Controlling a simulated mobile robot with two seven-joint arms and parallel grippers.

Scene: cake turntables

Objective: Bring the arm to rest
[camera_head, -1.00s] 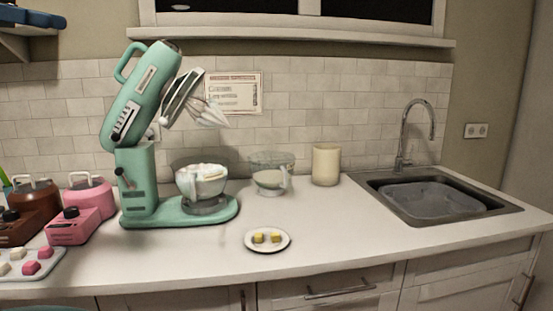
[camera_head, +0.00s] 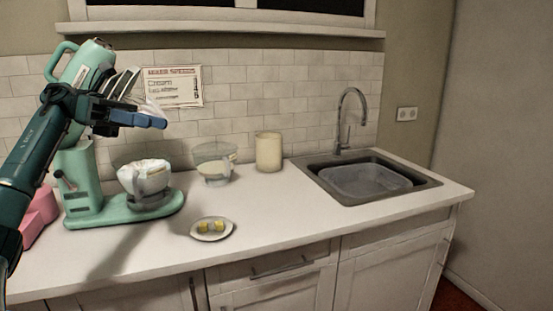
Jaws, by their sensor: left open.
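My left arm comes in from the left edge and rises across the front of the mint-green stand mixer (camera_head: 82,185). My left gripper (camera_head: 148,118) is at the end of it, in front of the mixer's raised head and whisk, above the counter. It is open, with nothing seen in it. The gripper hides part of the mixer head and whisk. My right gripper is not in view.
A mixer bowl (camera_head: 146,180) sits on the mixer base. A glass bowl (camera_head: 213,163) and a cream canister (camera_head: 268,152) stand behind a small plate (camera_head: 228,230) with yellow cubes. The sink (camera_head: 368,181) is at the right.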

